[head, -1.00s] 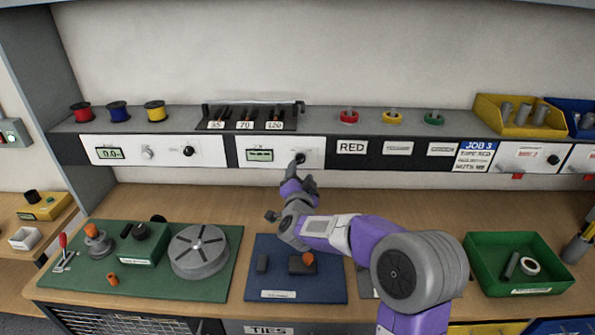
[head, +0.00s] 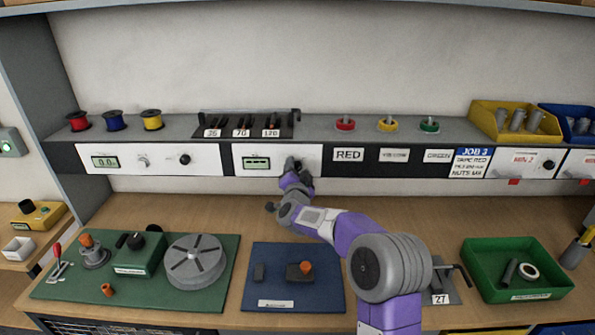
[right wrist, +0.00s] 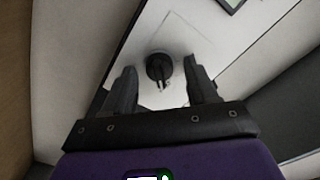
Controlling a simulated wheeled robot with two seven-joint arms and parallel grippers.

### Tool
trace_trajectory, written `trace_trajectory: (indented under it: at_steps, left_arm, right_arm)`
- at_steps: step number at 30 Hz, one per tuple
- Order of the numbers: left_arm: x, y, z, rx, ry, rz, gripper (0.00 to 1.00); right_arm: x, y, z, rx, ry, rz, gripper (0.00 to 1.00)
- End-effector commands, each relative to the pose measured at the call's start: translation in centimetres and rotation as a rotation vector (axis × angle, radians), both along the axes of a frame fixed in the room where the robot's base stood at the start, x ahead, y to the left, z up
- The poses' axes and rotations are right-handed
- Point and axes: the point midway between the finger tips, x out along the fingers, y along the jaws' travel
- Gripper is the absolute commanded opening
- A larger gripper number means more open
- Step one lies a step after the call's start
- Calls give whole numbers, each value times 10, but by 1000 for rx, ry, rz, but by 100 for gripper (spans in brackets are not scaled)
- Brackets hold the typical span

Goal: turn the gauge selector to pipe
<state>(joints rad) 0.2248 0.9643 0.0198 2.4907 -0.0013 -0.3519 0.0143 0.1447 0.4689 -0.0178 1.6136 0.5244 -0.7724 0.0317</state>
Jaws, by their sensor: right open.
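The gauge panel (head: 276,170) is a white plate on the shelf front with a lit green display (head: 256,163). Its selector is a round black knob, mostly hidden behind my gripper in the head view. In the right wrist view the knob (right wrist: 160,67) shows clearly, with a dark pointer bar toward the lower part of the picture. My right gripper (right wrist: 163,85) is open, one finger on each side of the knob, with visible gaps. In the head view the right gripper (head: 294,172) is up against the panel front. I cannot read the selector's markings. My left gripper is out of view.
Another white panel (head: 125,160) with a display and knobs is to the left. The label strip (head: 400,156) runs to the right. Below lie a green mat (head: 70,290) with tools, a blue mat (head: 320,290) and a green tray (head: 480,275). The bench behind the mats is mostly clear.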

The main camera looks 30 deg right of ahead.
Motion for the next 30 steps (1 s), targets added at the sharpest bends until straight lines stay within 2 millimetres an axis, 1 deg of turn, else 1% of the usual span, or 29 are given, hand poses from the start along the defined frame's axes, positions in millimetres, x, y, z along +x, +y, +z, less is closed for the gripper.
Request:
trace_trajectory:
  at_steps: [3, 4, 12, 14, 15, 23, 30]
  left_arm:
    - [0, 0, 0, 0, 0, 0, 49]
    - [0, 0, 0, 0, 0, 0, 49]
    - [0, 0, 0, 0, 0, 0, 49]
    - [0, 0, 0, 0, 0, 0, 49]
    - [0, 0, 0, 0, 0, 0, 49]
    - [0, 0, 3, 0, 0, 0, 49]
    - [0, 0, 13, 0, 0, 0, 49]
  right_arm:
    - [0, 0, 0, 0, 0, 0, 58]
    - [0, 0, 0, 0, 0, 0, 56]
    - [0, 0, 0, 0, 0, 0, 15]
    - [0, 0, 0, 0, 0, 0, 5]
    - [0, 0, 0, 0, 0, 0, 3]
    - [0, 0, 1, -28, 18, -1, 3]
    - [0, 1, 2, -139, 85, 1, 3]
